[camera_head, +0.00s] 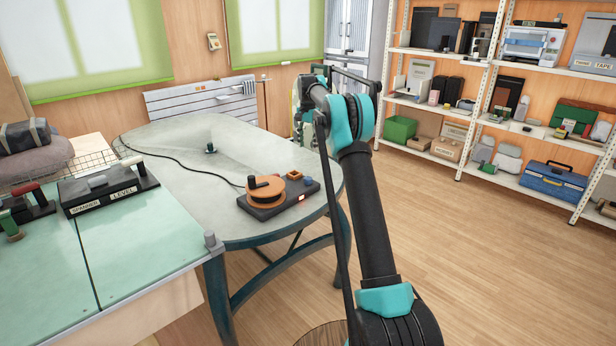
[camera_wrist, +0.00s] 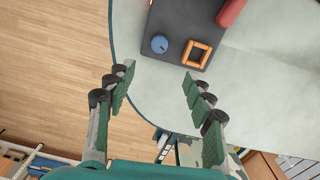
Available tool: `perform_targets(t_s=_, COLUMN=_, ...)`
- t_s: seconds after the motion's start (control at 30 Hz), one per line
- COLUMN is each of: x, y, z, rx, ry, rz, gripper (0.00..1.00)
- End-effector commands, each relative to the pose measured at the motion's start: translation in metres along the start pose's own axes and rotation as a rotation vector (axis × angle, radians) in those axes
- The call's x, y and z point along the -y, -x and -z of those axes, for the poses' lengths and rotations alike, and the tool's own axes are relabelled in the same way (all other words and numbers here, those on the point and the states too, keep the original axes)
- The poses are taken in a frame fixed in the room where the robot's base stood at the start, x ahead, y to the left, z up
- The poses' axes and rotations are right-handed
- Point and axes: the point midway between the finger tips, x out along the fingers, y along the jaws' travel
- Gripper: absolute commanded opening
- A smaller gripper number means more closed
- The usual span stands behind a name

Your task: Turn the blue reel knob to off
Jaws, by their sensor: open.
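A blue knob (camera_head: 308,181) sits at the right end of a dark reel base (camera_head: 283,210) on the grey table. In the wrist view the round blue knob (camera_wrist: 159,44) shows from above, with a small mark on its top that I cannot read. Beside it on the base is an orange square frame (camera_wrist: 196,54). An orange reel (camera_head: 265,194) with a black handle stands at the base's left. A small red light glows on the base's front. My gripper (camera_wrist: 158,76) is open and empty; in the wrist view the knob appears beyond the gap between its fingers, apart from them.
A green-topped bench (camera_head: 130,245) with labelled tools stands at the left. Shelves (camera_head: 480,120) line the right wall. The wooden floor at right is clear.

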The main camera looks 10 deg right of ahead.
Motion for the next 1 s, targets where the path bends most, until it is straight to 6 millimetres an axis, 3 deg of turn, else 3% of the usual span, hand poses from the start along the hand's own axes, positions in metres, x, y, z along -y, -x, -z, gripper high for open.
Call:
perform_targets(t_s=0.6, x=0.0, y=-0.12, z=0.0, rx=0.0, ry=0.001, rz=0.001, gripper=0.53)
perform_targets(t_s=0.8, x=0.0, y=-0.146, z=0.0, rx=0.0, ry=0.001, rz=0.001, gripper=0.53)
perform_targets(t_s=1.0, x=-0.001, y=-0.157, z=0.0, rx=0.0, ry=0.001, rz=0.001, gripper=0.53)
